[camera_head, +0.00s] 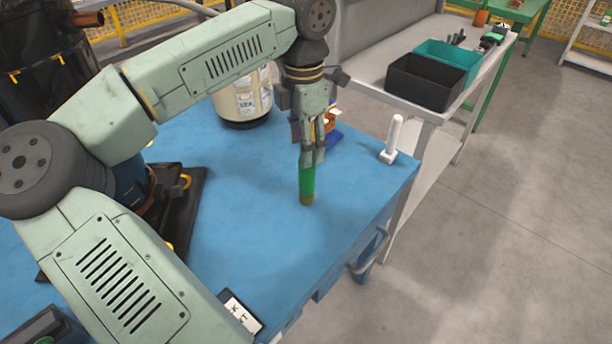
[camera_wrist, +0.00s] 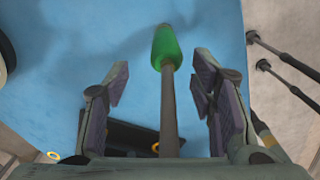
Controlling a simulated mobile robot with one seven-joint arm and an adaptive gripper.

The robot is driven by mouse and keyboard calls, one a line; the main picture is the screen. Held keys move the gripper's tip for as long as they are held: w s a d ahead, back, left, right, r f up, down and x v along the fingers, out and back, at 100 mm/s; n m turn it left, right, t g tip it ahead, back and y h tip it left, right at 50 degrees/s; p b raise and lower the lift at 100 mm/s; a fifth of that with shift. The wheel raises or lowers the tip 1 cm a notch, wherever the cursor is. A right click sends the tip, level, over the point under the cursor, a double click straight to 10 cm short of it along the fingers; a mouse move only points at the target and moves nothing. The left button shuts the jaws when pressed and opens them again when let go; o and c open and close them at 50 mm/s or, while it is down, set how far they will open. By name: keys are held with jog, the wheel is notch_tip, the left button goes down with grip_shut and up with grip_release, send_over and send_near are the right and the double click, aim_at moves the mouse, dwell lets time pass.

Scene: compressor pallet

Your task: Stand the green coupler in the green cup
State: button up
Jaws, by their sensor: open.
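A green piece (camera_head: 307,182), which looks like the green coupler, is below my gripper (camera_head: 313,158) over the blue table, with a brownish lower tip. In the wrist view the green piece (camera_wrist: 165,48) is at the far end of a grey-brown rod (camera_wrist: 169,110). The rod runs between the fingers of my gripper (camera_wrist: 160,82), which are open with a gap on both sides. The fingers hide the upper part in the head view. I cannot make out a separate green cup, nor tell whether the green piece touches the table or sits in something.
A white post on a base (camera_head: 393,140) stands near the table's right corner. Behind my gripper are a small blue and orange item (camera_head: 335,130) and a cream canister (camera_head: 243,100). A black tray (camera_head: 183,215) lies left.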

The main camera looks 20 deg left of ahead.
aim_at(307, 180)
jog(key=f, duration=0.2)
jog(key=f+p, duration=0.1)
jog(key=f, duration=0.3)
jog(key=shift+s+d+f, duration=0.1)
jog(key=shift+d+f, duration=0.1)
jog(key=shift+d, duration=0.2)
jog(key=shift+c, duration=0.6)
grip_shut()
